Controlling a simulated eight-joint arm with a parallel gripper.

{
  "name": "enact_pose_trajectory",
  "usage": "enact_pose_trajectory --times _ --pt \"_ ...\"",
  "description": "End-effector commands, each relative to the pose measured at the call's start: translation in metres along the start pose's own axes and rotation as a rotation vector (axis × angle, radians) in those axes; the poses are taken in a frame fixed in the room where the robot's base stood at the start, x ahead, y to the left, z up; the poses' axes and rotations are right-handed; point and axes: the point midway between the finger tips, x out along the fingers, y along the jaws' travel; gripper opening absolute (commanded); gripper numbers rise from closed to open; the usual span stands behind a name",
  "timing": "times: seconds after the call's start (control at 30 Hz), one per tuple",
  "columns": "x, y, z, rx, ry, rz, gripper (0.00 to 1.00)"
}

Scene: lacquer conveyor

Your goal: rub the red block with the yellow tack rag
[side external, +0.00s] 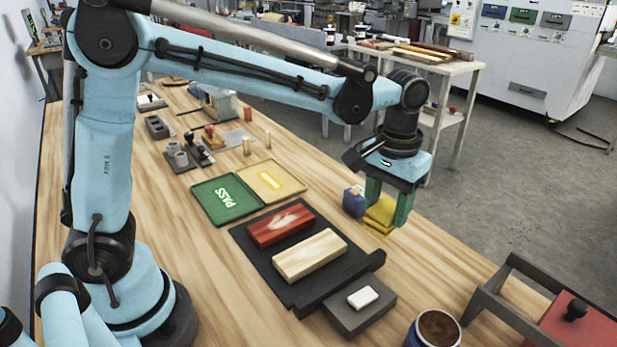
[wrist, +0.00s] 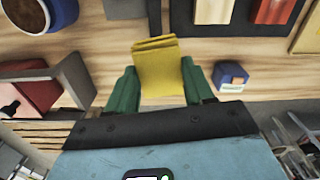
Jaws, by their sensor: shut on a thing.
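My gripper (side external: 390,203) is shut on the folded yellow tack rag (side external: 379,215), at the right side of the wooden table. In the wrist view the rag (wrist: 158,68) sits between the green fingers (wrist: 158,88). From these frames I cannot tell whether the rag touches the table. The red block (side external: 281,226) lies on a black mat left of my gripper, with a pale smear on its top. Part of the red block also shows at the top right of the wrist view (wrist: 273,10).
A pale wooden block (side external: 310,255) lies beside the red one on the black mat (side external: 296,292). A small blue item (side external: 354,202) stands close to the rag. A grey block with a white piece (side external: 358,308), a brown-filled cup (side external: 436,330) and green and yellow trays (side external: 228,198) are nearby.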

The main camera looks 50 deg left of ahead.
Motion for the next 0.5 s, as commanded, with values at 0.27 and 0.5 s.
enact_pose_trajectory --times 0.27,0.5 --pt "0.001 -0.123 0.002 -0.370 0.000 0.000 0.28" --pt "0.004 -0.185 0.020 -0.583 0.000 0.000 0.28"
